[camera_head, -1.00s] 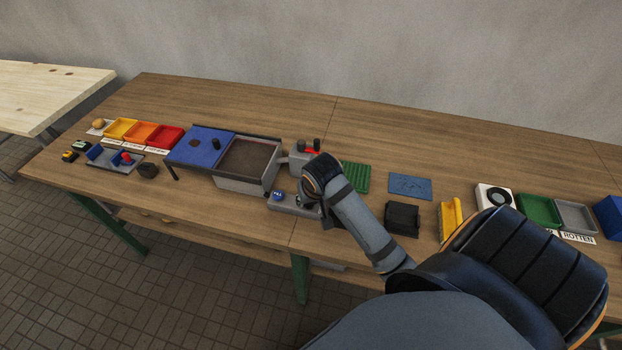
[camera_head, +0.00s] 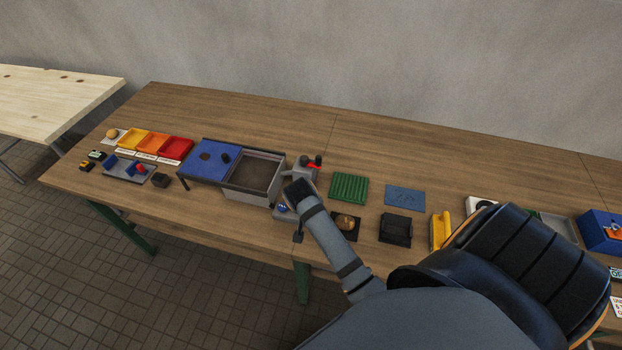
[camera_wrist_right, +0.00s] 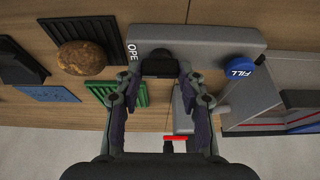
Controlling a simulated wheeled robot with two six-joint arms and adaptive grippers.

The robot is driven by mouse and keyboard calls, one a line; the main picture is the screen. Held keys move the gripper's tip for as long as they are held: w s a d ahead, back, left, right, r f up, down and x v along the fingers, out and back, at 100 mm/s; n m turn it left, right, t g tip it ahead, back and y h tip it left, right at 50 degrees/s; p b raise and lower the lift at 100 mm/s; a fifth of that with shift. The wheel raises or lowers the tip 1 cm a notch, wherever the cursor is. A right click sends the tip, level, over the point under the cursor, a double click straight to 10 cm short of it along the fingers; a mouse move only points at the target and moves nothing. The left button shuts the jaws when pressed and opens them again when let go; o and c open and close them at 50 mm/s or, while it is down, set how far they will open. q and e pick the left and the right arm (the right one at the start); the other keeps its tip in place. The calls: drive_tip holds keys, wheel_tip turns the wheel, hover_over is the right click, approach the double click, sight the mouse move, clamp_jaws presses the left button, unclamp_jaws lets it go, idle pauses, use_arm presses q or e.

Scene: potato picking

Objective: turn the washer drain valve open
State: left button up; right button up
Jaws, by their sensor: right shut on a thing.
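In the right wrist view a black valve handle (camera_wrist_right: 158,65) stands on a light grey panel (camera_wrist_right: 205,38), beside partly covered lettering reading "OPE". My right gripper (camera_wrist_right: 159,72) is shut on this handle, one finger on each side. A blue FILL knob (camera_wrist_right: 238,73) sits on the same panel to the right. In the head view the blue knob (camera_head: 282,207) shows at the front of the grey washer tub (camera_head: 236,190). My right arm hides the handle and most of the gripper there. My left gripper is not in view.
A potato (camera_head: 347,222) lies on a dark mat just right of my arm. A grey block with a red lever (camera_head: 315,163) stands behind my wrist. A green ribbed mat (camera_head: 348,187) and a black holder (camera_head: 395,229) lie further right. The back of the table is clear.

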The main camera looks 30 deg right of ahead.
idle(0.3)
drive_tip(key=o, duration=1.2)
drive_tip(key=shift+c, duration=0.2)
drive_tip(key=v, duration=0.7)
drive_tip(key=shift+r, duration=0.2)
drive_tip(key=shift+a, duration=0.1)
